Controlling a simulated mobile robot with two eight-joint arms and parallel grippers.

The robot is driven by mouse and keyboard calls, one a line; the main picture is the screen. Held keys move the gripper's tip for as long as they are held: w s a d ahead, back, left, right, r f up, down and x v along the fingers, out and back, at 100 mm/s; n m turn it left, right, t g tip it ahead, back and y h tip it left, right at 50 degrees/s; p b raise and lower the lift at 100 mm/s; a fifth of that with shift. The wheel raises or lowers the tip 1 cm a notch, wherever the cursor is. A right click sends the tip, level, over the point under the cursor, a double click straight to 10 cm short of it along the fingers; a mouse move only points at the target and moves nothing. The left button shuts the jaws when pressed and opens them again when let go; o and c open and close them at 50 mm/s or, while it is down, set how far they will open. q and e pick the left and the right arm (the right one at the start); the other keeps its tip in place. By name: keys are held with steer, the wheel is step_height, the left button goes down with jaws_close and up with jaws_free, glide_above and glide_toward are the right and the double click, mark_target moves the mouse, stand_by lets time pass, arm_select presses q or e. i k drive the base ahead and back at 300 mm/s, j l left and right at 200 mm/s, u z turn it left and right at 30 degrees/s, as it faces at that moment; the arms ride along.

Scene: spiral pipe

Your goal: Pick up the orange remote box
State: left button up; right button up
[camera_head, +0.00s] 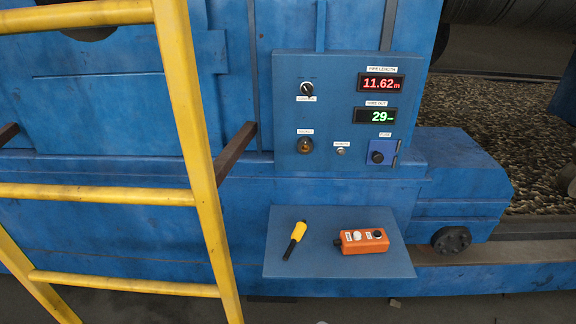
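The orange remote box (364,241) lies on a blue shelf (340,266) below the control panel, right of the shelf's middle. It has a white and a black knob or button on its top face and a dark end on its left. Nothing is touching it except the shelf. Neither of my grippers shows in the head view.
A yellow and black tool (295,240) lies on the shelf, left of the box. The blue control panel (330,115) with red and green displays stands above the shelf. A yellow ladder or railing (190,100) stands at the left. Room above the shelf is clear.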

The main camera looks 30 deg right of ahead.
mark_target(368, 243)
steer(key=k+l, duration=0.1)
steer(key=l, duration=0.4)
steer(key=k+l, duration=0.1)
steer(key=l, duration=0.45)
steer(key=k+l, duration=0.1)
steer(key=l, duration=0.4)
steer(key=k+l, duration=0.1)
steer(key=l, duration=0.4)
steer(key=k+l, duration=0.1)
steer(key=l, duration=0.4)
steer(key=k+l, duration=0.1)
steer(key=l, duration=0.45)
steer(key=i+j, duration=0.1)
steer(key=j, duration=0.15)
steer(key=i+j, duration=0.15)
steer(key=j, duration=0.1)
